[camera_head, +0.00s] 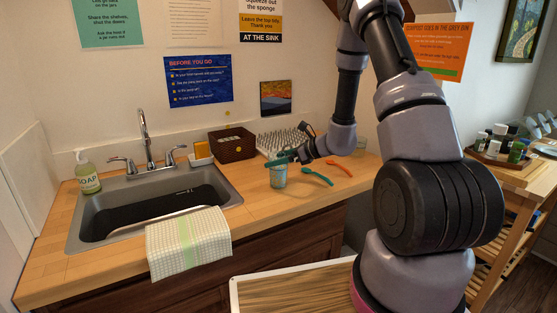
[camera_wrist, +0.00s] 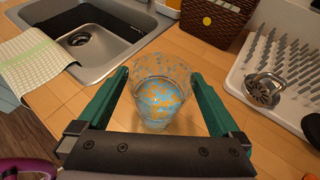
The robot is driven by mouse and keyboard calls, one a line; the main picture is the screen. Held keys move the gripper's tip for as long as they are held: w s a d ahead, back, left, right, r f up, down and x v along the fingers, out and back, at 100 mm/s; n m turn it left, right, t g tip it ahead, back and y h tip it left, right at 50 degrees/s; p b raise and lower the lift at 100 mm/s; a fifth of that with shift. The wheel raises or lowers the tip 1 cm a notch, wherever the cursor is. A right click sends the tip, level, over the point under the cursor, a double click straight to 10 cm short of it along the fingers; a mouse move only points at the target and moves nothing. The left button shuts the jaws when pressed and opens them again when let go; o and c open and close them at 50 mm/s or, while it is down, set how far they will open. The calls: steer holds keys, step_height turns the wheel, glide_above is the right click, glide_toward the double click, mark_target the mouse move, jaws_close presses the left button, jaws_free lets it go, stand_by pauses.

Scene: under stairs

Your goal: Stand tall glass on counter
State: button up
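A clear patterned glass (camera_head: 278,178) with orange marks and a blue tint stands upright on the wooden counter (camera_head: 255,207), right of the sink. In the wrist view the same glass (camera_wrist: 160,102) is between the two green fingers of my gripper (camera_wrist: 160,74). A narrow gap shows on each side, so the fingers look open around it. In the head view my gripper (camera_head: 285,158) reaches in from the right at the glass's rim. Another clear glass (camera_head: 361,145) stands farther back, partly hidden by my arm. I cannot tell which one is the tall glass.
A brown basket (camera_head: 232,144) and a white drying rack (camera_wrist: 262,75) with a metal utensil (camera_wrist: 264,90) stand behind. The sink (camera_head: 95,232) and a towel (camera_head: 188,243) are left.

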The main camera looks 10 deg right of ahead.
steer(key=v, duration=1.2)
steer(key=s+a+r+n+g+h, duration=0.2)
steer(key=s+a+r+n+g, duration=0.4)
steer(key=s+r+n, duration=0.8)
steer(key=s+d+r+n+t+h, duration=0.3)
steer(key=s+r+n+t+h, duration=0.2)
steer(key=s+r, duration=0.4)
steer(key=r+n+h, duration=0.1)
steer(key=n, duration=0.1)
steer(key=shift+s+d+r+n, duration=0.15)
steer(key=shift+s+r+n, duration=0.05)
steer(key=shift+r+n, duration=0.15)
